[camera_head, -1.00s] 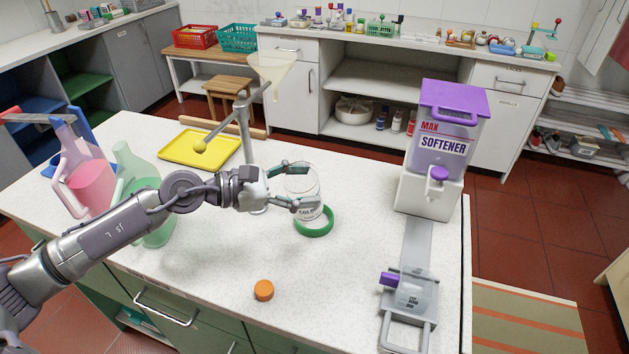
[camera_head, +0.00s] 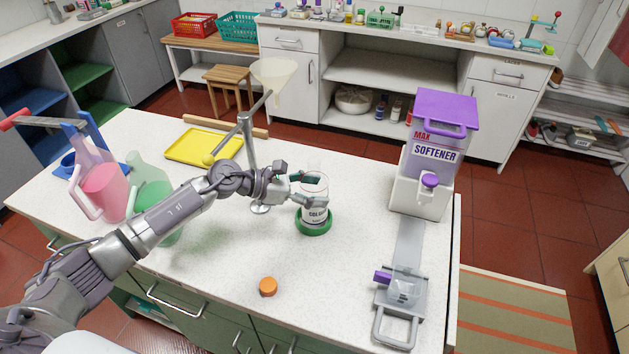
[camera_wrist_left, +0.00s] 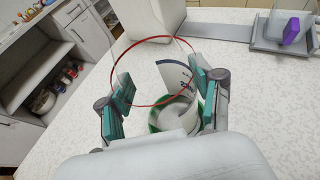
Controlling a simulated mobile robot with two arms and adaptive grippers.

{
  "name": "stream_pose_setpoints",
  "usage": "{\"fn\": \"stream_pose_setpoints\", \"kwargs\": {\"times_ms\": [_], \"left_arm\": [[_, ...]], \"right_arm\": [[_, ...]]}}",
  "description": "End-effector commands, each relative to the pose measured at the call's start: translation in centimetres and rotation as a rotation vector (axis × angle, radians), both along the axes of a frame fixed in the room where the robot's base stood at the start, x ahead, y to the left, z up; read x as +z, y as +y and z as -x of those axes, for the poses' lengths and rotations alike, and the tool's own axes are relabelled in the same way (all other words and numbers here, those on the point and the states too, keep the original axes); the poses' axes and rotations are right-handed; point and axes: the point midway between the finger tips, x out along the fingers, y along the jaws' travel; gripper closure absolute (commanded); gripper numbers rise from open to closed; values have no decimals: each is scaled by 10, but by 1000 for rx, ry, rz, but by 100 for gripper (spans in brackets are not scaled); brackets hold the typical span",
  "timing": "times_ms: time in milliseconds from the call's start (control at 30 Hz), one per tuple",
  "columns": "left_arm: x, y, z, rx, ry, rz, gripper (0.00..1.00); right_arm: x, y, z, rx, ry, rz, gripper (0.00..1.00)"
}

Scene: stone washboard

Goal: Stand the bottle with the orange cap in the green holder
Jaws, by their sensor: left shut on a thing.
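The bottle (camera_head: 316,213) is clear and open-topped, with a white label and a thin red rim that shows in the left wrist view (camera_wrist_left: 118,62). My left gripper (camera_head: 314,189) is shut around its upper body, with green finger pads (camera_wrist_left: 165,88) on both sides. The bottle looks upright, with its lower end at the green ring-shaped holder (camera_head: 313,230). The ring appears around its base in the left wrist view (camera_wrist_left: 152,128), but I cannot tell if it rests on the bottom. The orange cap (camera_head: 268,287) lies apart on the counter. My right gripper is out of view.
A metal stand with a funnel (camera_head: 273,72) rises just behind my left wrist. A pink jug (camera_head: 104,188) and green jug (camera_head: 150,196) stand left. A yellow tray (camera_head: 203,146) lies behind. The softener dispenser (camera_head: 428,165) and grey scale-like device (camera_head: 402,290) stand right.

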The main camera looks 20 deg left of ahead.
Motion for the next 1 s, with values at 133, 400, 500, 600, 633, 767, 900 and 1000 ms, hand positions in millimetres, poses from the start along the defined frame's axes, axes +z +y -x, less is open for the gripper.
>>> {"fn": "stream_pose_setpoints", "kwargs": {"times_ms": [133, 400, 500, 600, 633, 767, 900, 1000], "left_arm": [[-6, 0, 0, 1, -2, 1, 60], [-10, 0, 0, 0, -4, 0, 60], [-9, 0, 0, 0, -4, 0, 26], [-9, 0, 0, 0, -4, 0, 10], [-9, 0, 0, 0, -4, 0, 9], [-9, 0, 0, 1, -4, 0, 9], [-8, 0, 0, 0, -4, 0, 9], [-3, 0, 0, 1, -5, 1, 9]], "right_arm": [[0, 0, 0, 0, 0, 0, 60], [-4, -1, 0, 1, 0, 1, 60], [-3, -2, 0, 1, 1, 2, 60], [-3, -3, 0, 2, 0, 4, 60], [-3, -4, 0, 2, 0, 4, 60], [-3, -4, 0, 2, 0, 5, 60], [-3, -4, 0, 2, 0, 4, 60], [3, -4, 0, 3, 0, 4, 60]]}}
